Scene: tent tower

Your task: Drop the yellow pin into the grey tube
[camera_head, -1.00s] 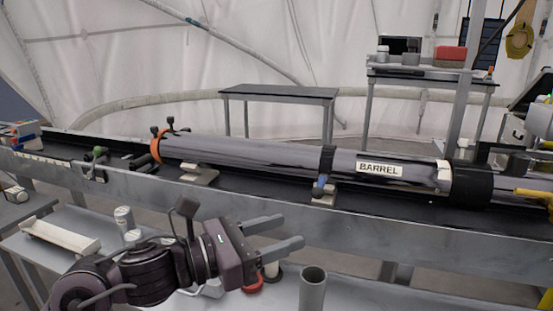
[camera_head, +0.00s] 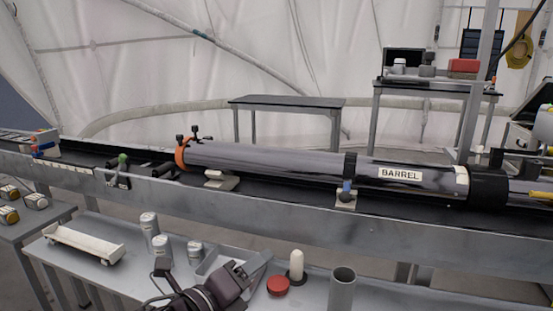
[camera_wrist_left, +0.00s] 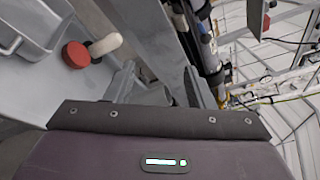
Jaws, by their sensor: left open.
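A pale cream peg with a rounded top (camera_head: 296,265) stands upright on the grey bench; it is the nearest match to the yellow pin, though it looks cream. It also shows at the upper left of the left wrist view (camera_wrist_left: 106,44). The grey tube (camera_head: 342,289) stands upright to its right, its open mouth facing up. My left gripper (camera_head: 246,268) is low, to the left of the peg and apart from it. In the left wrist view its fingers (camera_wrist_left: 155,85) are spread with nothing between them. My right gripper is not in view.
A red disc (camera_head: 278,286) lies beside the peg. Metal canisters (camera_head: 150,228), a shallow grey tray (camera_head: 214,258) and a white cradle (camera_head: 84,243) are to the left. Behind the bench runs a long rail (camera_head: 290,218) carrying the barrel (camera_head: 330,168).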

